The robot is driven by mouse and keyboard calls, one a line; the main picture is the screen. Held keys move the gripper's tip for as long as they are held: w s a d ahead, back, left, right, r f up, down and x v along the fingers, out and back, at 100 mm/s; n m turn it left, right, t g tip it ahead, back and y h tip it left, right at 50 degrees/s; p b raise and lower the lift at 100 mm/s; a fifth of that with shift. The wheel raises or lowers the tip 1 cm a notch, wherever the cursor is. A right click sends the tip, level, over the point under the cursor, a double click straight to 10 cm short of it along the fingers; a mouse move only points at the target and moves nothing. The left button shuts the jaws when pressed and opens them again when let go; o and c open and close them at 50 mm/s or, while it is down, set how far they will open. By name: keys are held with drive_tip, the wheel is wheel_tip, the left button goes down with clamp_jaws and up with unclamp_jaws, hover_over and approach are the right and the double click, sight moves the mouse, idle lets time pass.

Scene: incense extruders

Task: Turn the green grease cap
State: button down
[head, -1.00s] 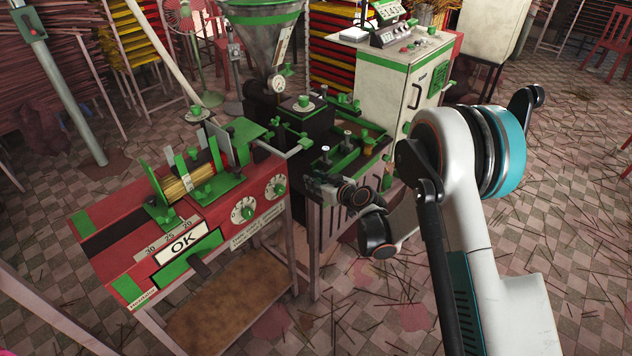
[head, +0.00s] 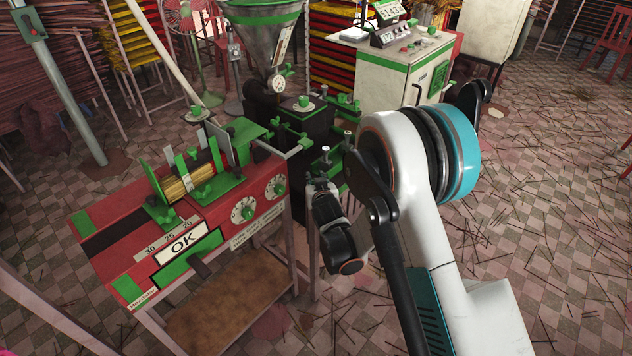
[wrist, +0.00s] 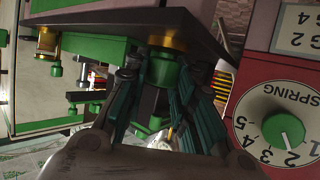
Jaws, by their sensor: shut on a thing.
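In the wrist view a green cap (wrist: 164,70) sits under a brass collar at the edge of a dark plate. My gripper (wrist: 160,84) has its dark teal-ridged fingers on both sides of this cap, shut on it. In the head view my gripper (head: 319,187) is beside the black and green extruder unit, right of the red control box. The cap cannot be made out there, because my wrist and the machine cover that spot.
A second green fitting with a brass collar (wrist: 47,44) is left in the wrist view. A red panel with a green-knobbed spring dial (wrist: 283,130) stands close on the right. In the head view, a red machine with an OK sign (head: 183,243) is at left; floor at right is littered with sticks.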

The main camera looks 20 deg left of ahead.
drive_tip(key=shift+m+t+h, duration=0.6)
drive_tip(key=shift+m+h, duration=1.8)
drive_tip(key=shift+h, duration=0.3)
drive_tip(key=shift+m+h, duration=0.3)
drive_tip(key=shift+h, duration=0.1)
drive_tip(key=c, duration=1.6)
unclamp_jaws()
drive_tip(key=shift+f, duration=0.1)
drive_tip(key=v, duration=1.2)
drive_tip(key=shift+s, duration=0.1)
